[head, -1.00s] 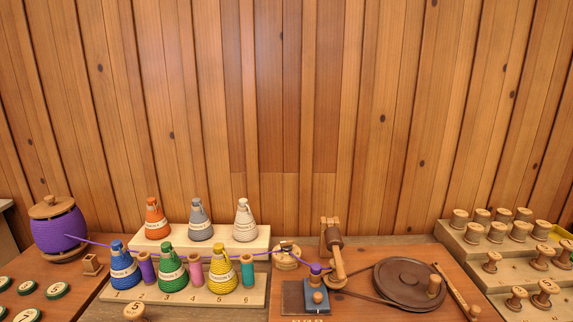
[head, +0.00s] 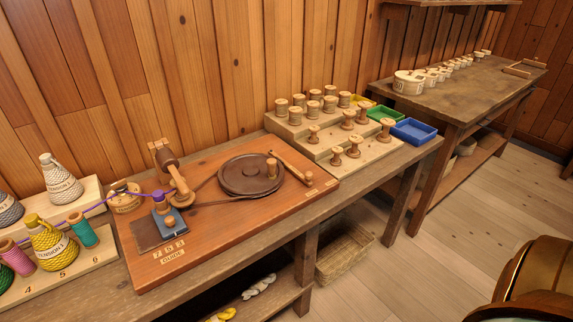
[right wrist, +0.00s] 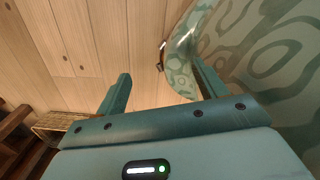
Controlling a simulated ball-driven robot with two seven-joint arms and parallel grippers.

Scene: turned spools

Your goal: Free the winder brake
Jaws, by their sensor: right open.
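The winder board (head: 222,258) is a reddish-brown panel on the bench. It carries a dark flywheel (head: 240,183) with an upright wooden knob (head: 271,168). A slanted wooden bar (head: 291,167), which may be the brake lever, lies at the wheel's right; I cannot tell if it touches the rim. A dark belt (head: 208,204) runs left from the wheel towards the jointed wooden winder head (head: 175,179). A blue block (head: 170,222) bears a peg and purple thread. My right gripper (right wrist: 160,68) is open and empty, pointing over the plank floor. Neither gripper shows in the head view.
Thread cones, such as the yellow one (head: 50,247), stand at left. A stepped rack (head: 333,147) of several spools sits right of the board, beside green (head: 383,114) and blue trays (head: 413,131). A wicker basket (head: 344,252) is on the floor. A second bench (head: 459,85) stands beyond.

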